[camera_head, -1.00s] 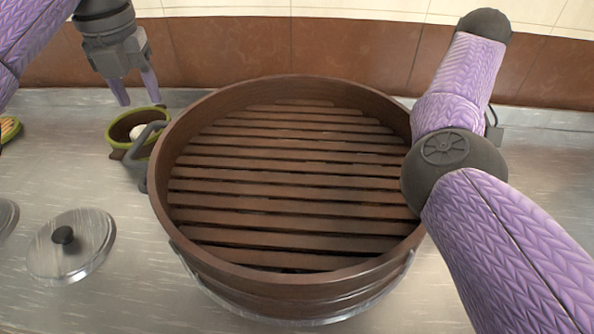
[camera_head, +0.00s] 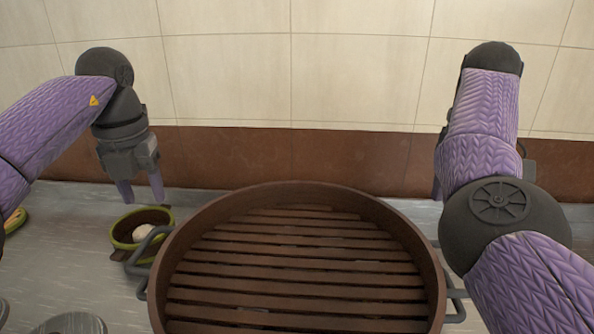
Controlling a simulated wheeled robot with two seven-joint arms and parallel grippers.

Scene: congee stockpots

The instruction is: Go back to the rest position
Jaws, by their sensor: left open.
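My left gripper (camera_head: 141,192) hangs at the upper left, fingers pointing down and apart, empty. It is above and behind a small green-rimmed bowl (camera_head: 122,232) with a white round item (camera_head: 143,231) in it. My right arm comes in from the right, and its gripper (camera_head: 437,188) is mostly hidden behind my own arm; only a bit of a finger shows beside the forearm. A large round brown steamer (camera_head: 300,192) with a slatted base stands between the arms. It looks empty.
A grey pot handle (camera_head: 150,243) sticks out next to the green bowl. A metal lid (camera_head: 72,324) is cut off at the lower left. A tiled wall (camera_head: 290,70) closes off the back of the counter. Some bare counter (camera_head: 65,240) shows at left.

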